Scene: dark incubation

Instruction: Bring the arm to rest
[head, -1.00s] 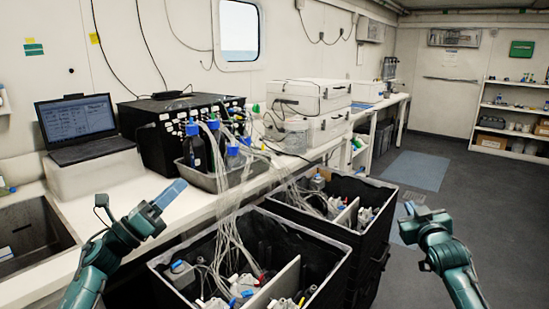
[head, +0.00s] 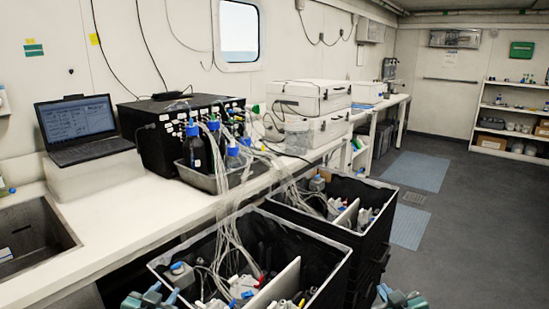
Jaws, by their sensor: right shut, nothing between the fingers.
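My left gripper (head: 150,298) shows only as a teal and light-blue tip at the bottom edge, in front of the near black crate. Most of it is cut off by the frame, and I cannot tell whether its fingers are apart. My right gripper (head: 399,297) is at the bottom edge, to the right of the crates. It is shut and empty. Both arms behind the grippers are out of view.
The near black crate (head: 328,270) and the far black crate (head: 378,226) hold tubes and bottles. A white bench (head: 110,215) with a laptop (head: 80,128), a black box (head: 150,125) and a sink (head: 35,240) runs along the wall. Open floor (head: 455,200) lies at right.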

